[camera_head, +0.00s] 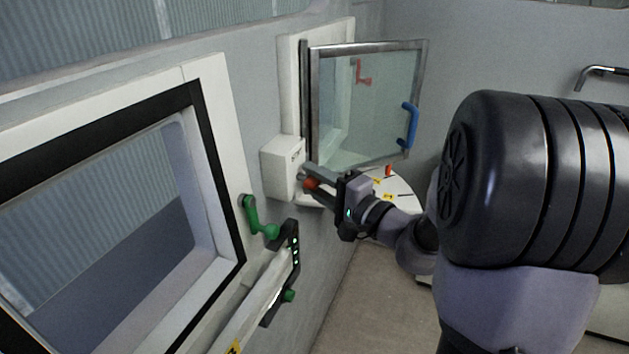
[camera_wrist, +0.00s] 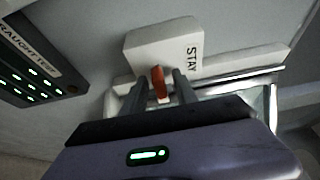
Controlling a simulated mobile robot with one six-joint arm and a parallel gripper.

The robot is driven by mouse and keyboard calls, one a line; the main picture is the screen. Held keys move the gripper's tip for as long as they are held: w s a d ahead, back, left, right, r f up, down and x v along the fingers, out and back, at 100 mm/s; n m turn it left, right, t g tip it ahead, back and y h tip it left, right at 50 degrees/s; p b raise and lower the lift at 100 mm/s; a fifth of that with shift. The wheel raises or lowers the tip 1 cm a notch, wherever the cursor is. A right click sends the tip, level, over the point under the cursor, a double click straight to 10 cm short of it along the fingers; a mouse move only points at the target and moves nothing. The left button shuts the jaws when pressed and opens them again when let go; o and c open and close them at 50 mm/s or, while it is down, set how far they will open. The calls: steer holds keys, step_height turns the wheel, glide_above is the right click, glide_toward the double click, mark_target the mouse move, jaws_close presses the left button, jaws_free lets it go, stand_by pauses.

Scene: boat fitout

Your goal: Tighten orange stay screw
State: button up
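The orange stay screw (camera_wrist: 158,84) shows in the wrist view at the lower edge of a white box marked STAY (camera_wrist: 165,48). In the head view the orange screw (camera_head: 311,183) shows at the right side of the same white box (camera_head: 281,168). My gripper (camera_wrist: 161,86) has one finger on each side of the screw, with narrow gaps visible between the screw and both fingers. In the head view my gripper (camera_head: 307,179) reaches in from the right, close to the box. Its fingers partly hide the screw there.
A glazed window sash (camera_head: 375,105) with a blue handle (camera_head: 410,124) stands open above my gripper. A green handle (camera_head: 258,217) and a black device with green lights (camera_head: 293,250) are at lower left. A round white table (camera_head: 402,190) stands behind my wrist.

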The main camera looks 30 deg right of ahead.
steer(key=shift+c, duration=0.4)
jaws_close()
